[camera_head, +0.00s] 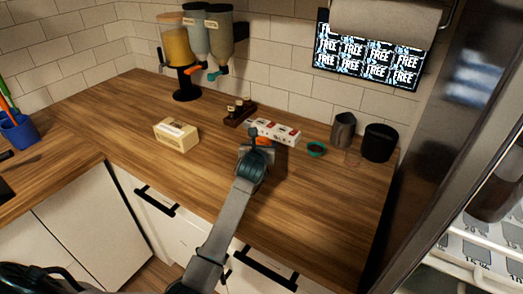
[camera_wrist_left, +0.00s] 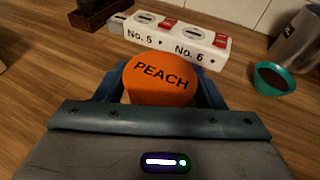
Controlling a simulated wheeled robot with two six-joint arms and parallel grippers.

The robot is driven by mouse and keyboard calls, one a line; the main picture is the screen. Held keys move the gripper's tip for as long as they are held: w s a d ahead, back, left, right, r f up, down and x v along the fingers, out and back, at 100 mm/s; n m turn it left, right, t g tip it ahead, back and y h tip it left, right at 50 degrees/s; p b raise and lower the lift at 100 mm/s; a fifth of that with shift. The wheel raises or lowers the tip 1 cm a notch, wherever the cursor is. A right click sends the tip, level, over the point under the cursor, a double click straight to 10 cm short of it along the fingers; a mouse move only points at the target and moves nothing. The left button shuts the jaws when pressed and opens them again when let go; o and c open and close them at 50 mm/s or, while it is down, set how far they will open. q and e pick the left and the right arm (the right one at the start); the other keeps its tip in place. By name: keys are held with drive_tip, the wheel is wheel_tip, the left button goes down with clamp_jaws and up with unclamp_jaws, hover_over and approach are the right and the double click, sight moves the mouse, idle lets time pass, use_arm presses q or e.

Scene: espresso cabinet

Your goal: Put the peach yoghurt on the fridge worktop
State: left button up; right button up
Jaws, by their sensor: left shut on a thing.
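The peach yoghurt (camera_wrist_left: 160,78) shows in the left wrist view as an orange lid marked PEACH between my left gripper's fingers. My left gripper (camera_head: 257,145) is shut on it, over the wooden worktop (camera_head: 225,185). In the head view only a small orange part of the yoghurt (camera_head: 264,141) shows beside the gripper. Most of its body is hidden, and I cannot tell whether it touches the wood. My right gripper is not in view.
A teal bowl (camera_head: 316,149), a metal jug (camera_head: 343,130) and a black container (camera_head: 379,142) stand right. A cream box (camera_head: 176,134) stands left. The front worktop is mostly clear.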

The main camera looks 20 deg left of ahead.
use_arm(q)
drive_tip(key=shift+r, duration=0.15)
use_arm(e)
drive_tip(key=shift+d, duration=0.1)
use_arm(q)
drive_tip(key=shift+f, duration=0.2)
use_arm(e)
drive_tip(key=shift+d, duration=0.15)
use_arm(q)
drive_tip(key=o, duration=1)
drive_tip(key=shift+o, duration=0.2)
drive_tip(key=shift+r, duration=0.1)
drive_tip(key=shift+s+r, duration=0.1)
drive_tip(key=shift+s, duration=0.05)
drive_tip(key=b+v, duration=0.2)
drive_tip(key=v, duration=1)
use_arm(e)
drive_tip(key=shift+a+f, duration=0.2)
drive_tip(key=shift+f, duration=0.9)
